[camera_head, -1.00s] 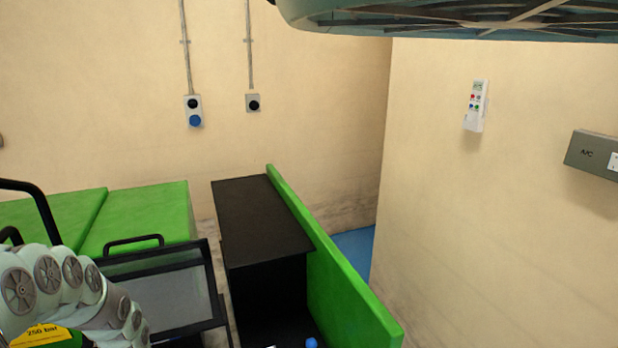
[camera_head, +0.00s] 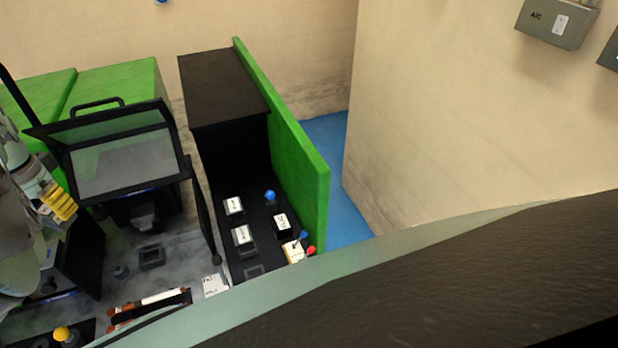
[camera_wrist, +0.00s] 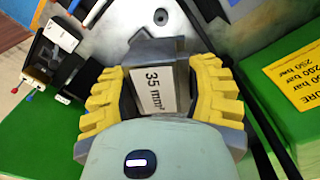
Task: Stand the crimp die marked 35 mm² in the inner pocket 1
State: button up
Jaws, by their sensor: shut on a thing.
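My gripper (camera_wrist: 160,84) is shut on the crimp die marked 35 mm² (camera_wrist: 151,91), its white label facing the wrist camera between the yellow fingers. In the head view my gripper (camera_head: 60,203) is at the left edge, above the machine bed; the die is hard to make out there. A small dark square pocket (camera_head: 152,256) shows in the grey bed, and another dark square outline (camera_head: 254,271) shows at the front of the black shelf. I cannot tell which is inner pocket 1.
Several white-labelled dark blocks (camera_head: 242,236) stand on the black shelf, beside a blue knob (camera_head: 270,195) and a red knob (camera_head: 310,250). A tilted clear guard (camera_head: 125,160) and a green side panel (camera_head: 300,160) rise nearby. An orange-and-white rod (camera_head: 150,303) lies in front.

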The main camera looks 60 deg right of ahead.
aim_at(43, 203)
jog(key=shift+w+r+n, duration=0.4)
jog(key=shift+r, duration=0.45)
jog(key=shift+a+r+n, duration=0.2)
jog(key=shift+r+n, duration=0.2)
jog(key=shift+r, duration=0.3)
jog(key=shift+w+r, duration=0.1)
jog(key=shift+w+a+r+n, duration=0.15)
jog(key=shift+r+n, duration=0.1)
jog(key=shift+r, duration=0.25)
jog(key=shift+w+r+n, duration=0.1)
jog(key=shift+r+n, duration=0.15)
jog(key=shift+r, duration=0.4)
jog(key=shift+w+r, duration=0.1)
jog(key=shift+r, duration=0.05)
jog(key=shift+r, duration=0.1)
